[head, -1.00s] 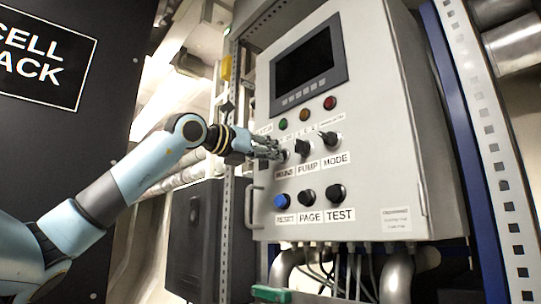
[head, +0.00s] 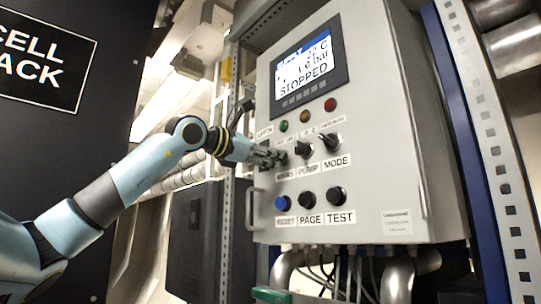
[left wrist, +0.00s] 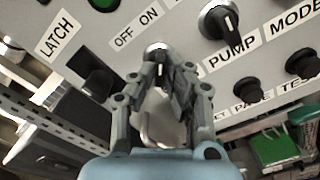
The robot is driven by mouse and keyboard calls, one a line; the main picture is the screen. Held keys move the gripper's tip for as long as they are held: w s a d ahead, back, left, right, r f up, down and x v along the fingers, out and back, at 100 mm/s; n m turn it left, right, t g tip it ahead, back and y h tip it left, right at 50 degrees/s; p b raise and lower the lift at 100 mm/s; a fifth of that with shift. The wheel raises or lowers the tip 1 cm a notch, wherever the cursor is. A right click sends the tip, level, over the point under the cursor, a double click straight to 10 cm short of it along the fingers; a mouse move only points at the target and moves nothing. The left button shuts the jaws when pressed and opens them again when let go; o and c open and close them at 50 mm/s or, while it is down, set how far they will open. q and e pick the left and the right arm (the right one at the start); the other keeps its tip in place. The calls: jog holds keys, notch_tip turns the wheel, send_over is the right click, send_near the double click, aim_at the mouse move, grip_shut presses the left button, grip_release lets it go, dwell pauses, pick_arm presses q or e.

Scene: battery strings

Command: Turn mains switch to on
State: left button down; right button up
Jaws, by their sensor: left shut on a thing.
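The mains switch sits above the MAINS label (head: 285,174) on the grey control panel (head: 385,120). My left gripper (head: 279,157) is at it, with its fingers shut on the switch knob. In the left wrist view the fingertips (left wrist: 163,62) close around the knob (left wrist: 157,48), below the OFF and ON marks; the knob is mostly hidden, so its pointer cannot be read. The display (head: 304,66) is lit and reads "STOPPED", with a bar and a temperature reading partly legible. My right gripper is not in view.
The pump knob (head: 304,149) and mode knob (head: 331,141) sit close to the right of my gripper. Below are the blue reset button (head: 281,203) and black page (head: 306,199) and test buttons (head: 336,196). A handle (head: 253,208) sticks out at the panel's left edge.

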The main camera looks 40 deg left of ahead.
pick_arm(q)
jog(key=shift+m, duration=0.7)
jog(key=c, duration=1.4)
grip_release()
jog(key=shift+r, duration=5)
